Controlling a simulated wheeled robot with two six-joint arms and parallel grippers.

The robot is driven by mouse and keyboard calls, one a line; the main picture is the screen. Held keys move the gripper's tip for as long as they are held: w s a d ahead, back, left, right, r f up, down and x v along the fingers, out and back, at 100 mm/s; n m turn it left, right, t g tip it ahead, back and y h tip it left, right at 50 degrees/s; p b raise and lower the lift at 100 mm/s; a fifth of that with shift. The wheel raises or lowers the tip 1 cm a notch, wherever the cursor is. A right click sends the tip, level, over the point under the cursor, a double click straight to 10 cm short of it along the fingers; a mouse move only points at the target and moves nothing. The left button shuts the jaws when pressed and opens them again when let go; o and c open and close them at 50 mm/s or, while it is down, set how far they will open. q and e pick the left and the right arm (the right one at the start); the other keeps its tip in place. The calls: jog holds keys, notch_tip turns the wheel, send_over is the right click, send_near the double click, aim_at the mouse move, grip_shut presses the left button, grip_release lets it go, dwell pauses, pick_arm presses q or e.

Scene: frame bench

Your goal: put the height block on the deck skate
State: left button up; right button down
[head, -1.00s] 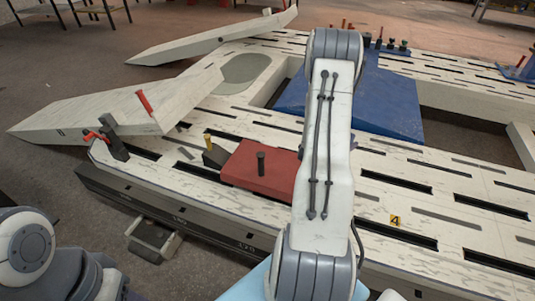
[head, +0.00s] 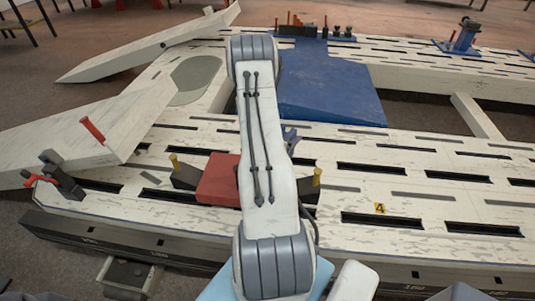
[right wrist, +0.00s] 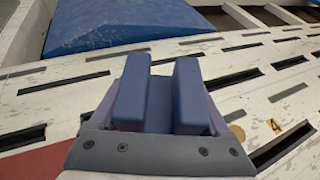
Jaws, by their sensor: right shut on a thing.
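My right gripper (right wrist: 160,85) is shut on a narrow blue piece (right wrist: 160,110) that shows in the gap between its fingers. I take it for the height block; most of it is hidden. In the head view my right arm covers most of the gripper. A flat red piece (head: 218,180), which looks like the deck skate, lies on the white slotted bench (head: 420,165); my arm hides its right part. The red piece also shows at the lower left of the right wrist view (right wrist: 35,163), left of the gripper. My left gripper is not in view.
Dark pieces with yellow pins (head: 174,162) (head: 317,176) stand on both sides of the red piece. A blue ramp (head: 325,90) lies behind. Long white beams (head: 90,130) and a dark clamp with red handle (head: 60,178) are at the left.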

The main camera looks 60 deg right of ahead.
jog(key=shift+w+a+f+b, duration=0.25)
jog(key=shift+w+a+f, duration=0.4)
jog(key=shift+f, duration=0.5)
jog(key=shift+w+a+f+b, duration=0.25)
jog(key=shift+w+a+f, duration=0.35)
jog(key=shift+f, duration=0.6)
jog(key=shift+w+a+f+b, duration=0.25)
jog(key=shift+w+a+f, duration=0.2)
jog(key=shift+w+f, duration=0.55)
jog(key=shift+s+f, duration=0.1)
jog(key=shift+s, duration=0.1)
jog(key=shift+f, duration=0.1)
jog(key=shift+f, duration=0.1)
grip_release()
jog(key=shift+f, duration=0.1)
jog(key=shift+a+r, duration=0.25)
jog(key=shift+r, duration=0.1)
jog(key=p+v, duration=0.1)
jog(key=v, duration=1)
jog(key=shift+a+p, duration=0.3)
jog(key=shift+p, duration=0.1)
